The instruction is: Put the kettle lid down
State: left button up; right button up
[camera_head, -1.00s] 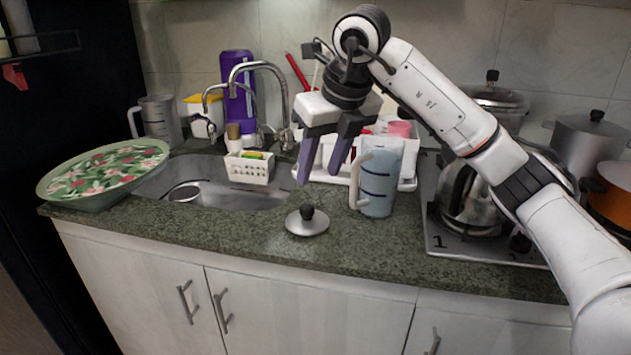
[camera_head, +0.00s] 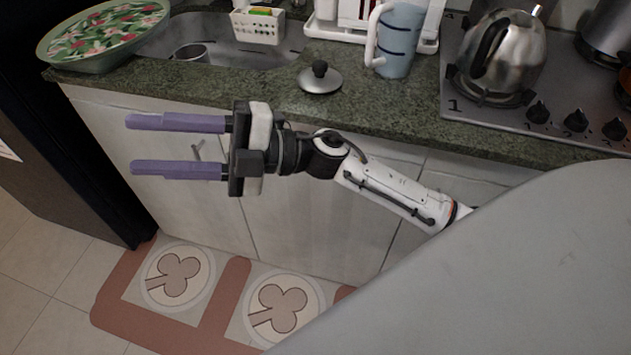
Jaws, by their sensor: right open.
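The kettle lid (camera_head: 320,81), a silver disc with a black knob, lies knob-up on the green stone counter (camera_head: 260,92), left of the pitcher. The steel kettle (camera_head: 514,52) with a black handle stands on the stove at the right. My right gripper (camera_head: 176,145) is open and empty. Its two purple fingers point left, in front of the cabinet doors and lower in the picture than the counter edge, apart from the lid. My left gripper does not show.
A blue pitcher (camera_head: 401,41) stands between lid and stove (camera_head: 560,95). A floral tray (camera_head: 104,33) lies by the sink (camera_head: 219,52) at the left. The counter left of the lid is clear. A patterned mat (camera_head: 226,309) lies on the floor.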

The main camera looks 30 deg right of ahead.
jog(key=d+f+m+t+h, duration=0.4)
jog(key=d+f+m+h, duration=0.15)
jog(key=f+m, duration=0.4)
jog(key=d+f+m+t+h, duration=0.45)
jog(key=f+m+h, duration=0.3)
jog(key=m, duration=0.25)
jog(key=s+d+f+m+g+h, duration=0.1)
jog(key=s+f+m+g+h, duration=0.1)
jog(key=s+f, duration=0.7)
jog(key=s+d+f+m+g+h, duration=0.2)
jog(key=s+f+m+g, duration=0.3)
jog(key=f, duration=0.8)
jog(key=s+g, duration=0.1)
jog(key=s, duration=0.2)
jog(key=shift+s, duration=0.35)
jog(key=shift+r, duration=0.1)
